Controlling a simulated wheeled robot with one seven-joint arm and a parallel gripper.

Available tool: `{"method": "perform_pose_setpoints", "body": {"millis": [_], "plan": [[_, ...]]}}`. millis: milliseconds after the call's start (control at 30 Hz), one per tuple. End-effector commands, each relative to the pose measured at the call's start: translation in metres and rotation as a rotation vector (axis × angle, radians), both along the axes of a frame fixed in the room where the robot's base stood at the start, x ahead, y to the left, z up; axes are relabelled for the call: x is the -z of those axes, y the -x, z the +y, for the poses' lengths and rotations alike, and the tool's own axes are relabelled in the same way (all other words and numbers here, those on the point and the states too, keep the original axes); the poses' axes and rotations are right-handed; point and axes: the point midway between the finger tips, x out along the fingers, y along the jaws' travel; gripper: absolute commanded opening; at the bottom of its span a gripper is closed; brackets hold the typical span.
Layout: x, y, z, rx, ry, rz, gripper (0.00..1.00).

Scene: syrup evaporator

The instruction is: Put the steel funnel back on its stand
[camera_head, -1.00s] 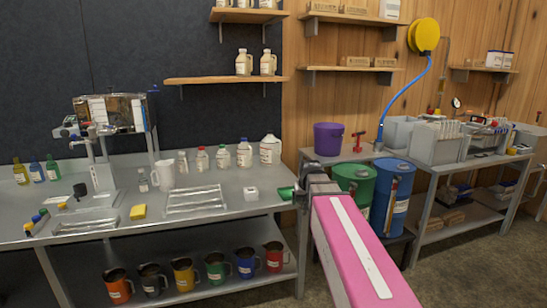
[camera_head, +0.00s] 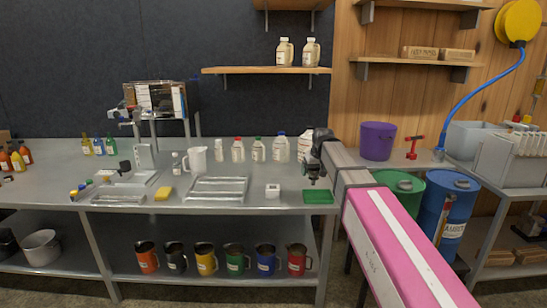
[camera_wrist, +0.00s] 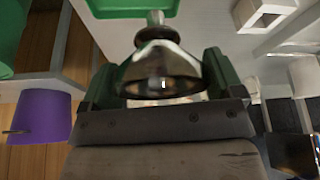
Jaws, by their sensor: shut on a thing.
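The steel funnel (camera_wrist: 162,66) is a shiny cone, seen in the wrist view between the two green fingers of my gripper (camera_wrist: 160,80). My gripper is shut on it, with the narrow spout pointing toward the top of the picture. In the head view my gripper (camera_head: 314,178) hangs just above the green tray (camera_head: 318,197) at the right end of the steel bench; the funnel is too small to make out there. I cannot clearly identify the funnel's stand.
Bottles and a white jug (camera_head: 196,160) stand along the back of the bench (camera_head: 225,205). A ribbed metal tray (camera_head: 216,189) and yellow sponge (camera_head: 162,194) lie left of the block. A purple bucket (camera_head: 377,141), green drum (camera_head: 398,188) and blue drum (camera_head: 447,215) are at right.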

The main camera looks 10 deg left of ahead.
Motion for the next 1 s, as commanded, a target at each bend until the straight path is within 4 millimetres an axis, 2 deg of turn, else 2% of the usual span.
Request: {"method": "perform_pose_setpoints", "body": {"millis": [33,200,300,400,567,1000], "plan": [[-0.009,-0.006,0.031,-0.044,-0.001,-0.002,0.63],[-0.029,-0.004,0.106,-0.167,-0.002,-0.001,0.63],[-0.039,0.0,0.14,-0.22,-0.001,-0.004,0.63],[-0.046,0.004,0.162,-0.257,-0.001,-0.004,0.63],[-0.049,0.008,0.177,-0.284,-0.002,-0.004,0.63],[-0.026,0.008,0.177,-0.284,-0.001,-0.003,0.63]]}}
